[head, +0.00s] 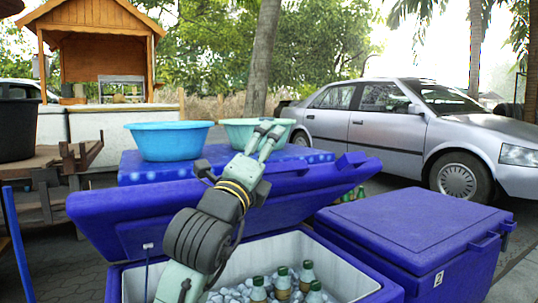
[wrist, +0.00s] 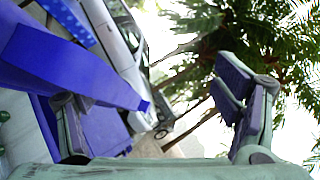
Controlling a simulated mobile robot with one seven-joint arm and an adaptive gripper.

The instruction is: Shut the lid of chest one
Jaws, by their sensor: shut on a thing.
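Chest one (head: 340,262) is an open blue cooler with a white inside, holding ice and several brown-and-green bottles. Its blue lid (head: 120,213) is raised and leans back at a tilt behind the opening. In the wrist view the lid (wrist: 60,60) crosses the left side, close to the left finger. My gripper (head: 268,133) is at the lid, near the middle of its upper edge, fingers pointing up.
A closed blue chest marked 2 (head: 420,235) stands close on the right. Behind the lid, a blue basin (head: 168,142) and a pale green basin (head: 240,130) rest on another blue chest (head: 140,178). A silver car (head: 400,130) is parked behind. A wooden cart stands left.

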